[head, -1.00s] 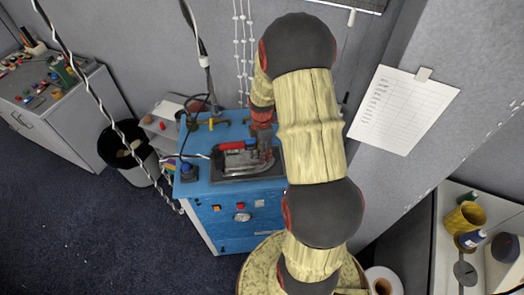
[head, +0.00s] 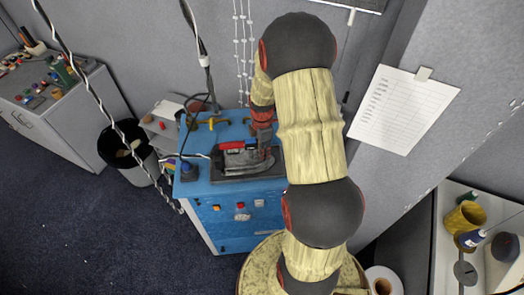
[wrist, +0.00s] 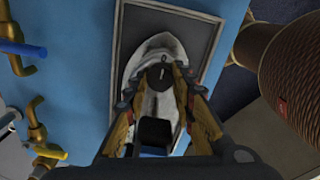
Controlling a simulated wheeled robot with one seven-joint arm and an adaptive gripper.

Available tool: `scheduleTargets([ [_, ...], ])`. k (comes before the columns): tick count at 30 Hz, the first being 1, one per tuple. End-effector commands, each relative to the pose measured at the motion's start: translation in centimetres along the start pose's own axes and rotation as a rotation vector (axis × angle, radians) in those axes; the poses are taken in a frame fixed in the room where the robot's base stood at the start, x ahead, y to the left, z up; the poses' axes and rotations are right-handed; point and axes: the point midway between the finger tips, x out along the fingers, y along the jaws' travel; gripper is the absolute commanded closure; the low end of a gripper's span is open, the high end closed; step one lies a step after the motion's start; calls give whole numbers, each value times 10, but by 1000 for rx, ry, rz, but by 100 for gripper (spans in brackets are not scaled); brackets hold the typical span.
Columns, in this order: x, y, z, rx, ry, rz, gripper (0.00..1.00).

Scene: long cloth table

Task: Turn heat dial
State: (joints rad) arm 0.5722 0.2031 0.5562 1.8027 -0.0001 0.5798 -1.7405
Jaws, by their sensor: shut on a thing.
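An iron with a red-topped handle (head: 234,147) rests on a dark pad (head: 225,179) on the blue station. In the wrist view the iron's pale body (wrist: 160,45) points away from me, inside the pad's grey border. The heat dial (wrist: 160,77) is a small dark disc on the iron, between my fingers. My gripper (wrist: 160,88) reaches down over the iron with its fingers shut on the dial. The exact finger contact is hard to see. In the head view my gripper (head: 264,145) is at the iron's right part, and the dial is hidden.
The blue station (head: 215,220) has buttons and a knob on its front. A brown ribbed cylinder (wrist: 290,70) is at the right. A black bin (head: 120,150) stands left of the station.

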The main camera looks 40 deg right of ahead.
Motion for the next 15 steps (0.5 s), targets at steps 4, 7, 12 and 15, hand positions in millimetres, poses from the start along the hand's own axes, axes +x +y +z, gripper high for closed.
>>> scheduleTargets([
  [4,1,0,0,78,0,1,100],
  [7,1,0,0,121,0,1,100],
  [12,0,0,0,131,0,0,100],
  [15,0,0,0,131,0,0,100],
])
